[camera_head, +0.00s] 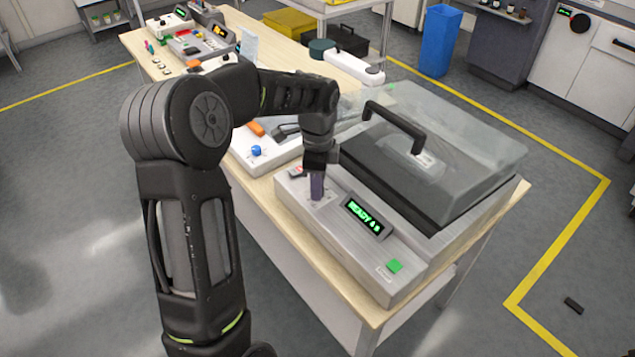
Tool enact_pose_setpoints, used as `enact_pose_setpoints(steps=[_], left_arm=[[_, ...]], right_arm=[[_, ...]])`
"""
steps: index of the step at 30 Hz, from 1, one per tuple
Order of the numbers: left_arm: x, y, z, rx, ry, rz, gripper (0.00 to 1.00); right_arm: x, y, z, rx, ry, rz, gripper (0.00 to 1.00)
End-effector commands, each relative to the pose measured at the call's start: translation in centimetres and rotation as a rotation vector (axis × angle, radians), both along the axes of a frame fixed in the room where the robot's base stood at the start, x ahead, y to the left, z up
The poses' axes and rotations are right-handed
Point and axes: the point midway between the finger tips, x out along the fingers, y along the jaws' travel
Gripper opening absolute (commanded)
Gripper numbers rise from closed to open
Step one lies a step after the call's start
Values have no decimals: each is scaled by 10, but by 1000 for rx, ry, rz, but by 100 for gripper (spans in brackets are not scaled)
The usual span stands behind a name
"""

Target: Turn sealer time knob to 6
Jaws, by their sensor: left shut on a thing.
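The sealer (345,265) is a grey metal box at the near end of the wooden table. Its clear lid (450,130) with a black handle is down. A lit green display (364,216) on its front panel reads READY with a digit and S; the digit is too small to tell. My left gripper (317,187) points down at the panel's left end and is shut on the time knob. The fingers hide the knob, so its pointer setting does not show. My right gripper is not in view.
A green button (395,266) sits at the panel's near right corner. A white device with a blue knob (256,150) stands just left of the sealer. Other devices (200,42) stand farther back. A blue bin (440,40) stands on the floor behind.

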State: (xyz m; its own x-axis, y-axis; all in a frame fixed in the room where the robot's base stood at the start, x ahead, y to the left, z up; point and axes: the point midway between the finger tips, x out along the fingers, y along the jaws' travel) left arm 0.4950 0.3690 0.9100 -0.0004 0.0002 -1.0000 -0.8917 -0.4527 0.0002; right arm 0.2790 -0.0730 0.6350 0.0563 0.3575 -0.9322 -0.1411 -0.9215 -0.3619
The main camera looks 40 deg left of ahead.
Motion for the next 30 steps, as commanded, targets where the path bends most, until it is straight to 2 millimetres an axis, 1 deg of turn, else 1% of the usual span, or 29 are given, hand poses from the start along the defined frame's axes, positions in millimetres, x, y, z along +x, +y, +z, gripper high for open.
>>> enact_pose_setpoints(steps=[21, 30], left_arm=[[2, 0, 2, 1, -3, -676, 0], [2, 0, 2, 1, -3, -906, 0]], right_arm=[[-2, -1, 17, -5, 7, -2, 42], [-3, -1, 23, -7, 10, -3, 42]])
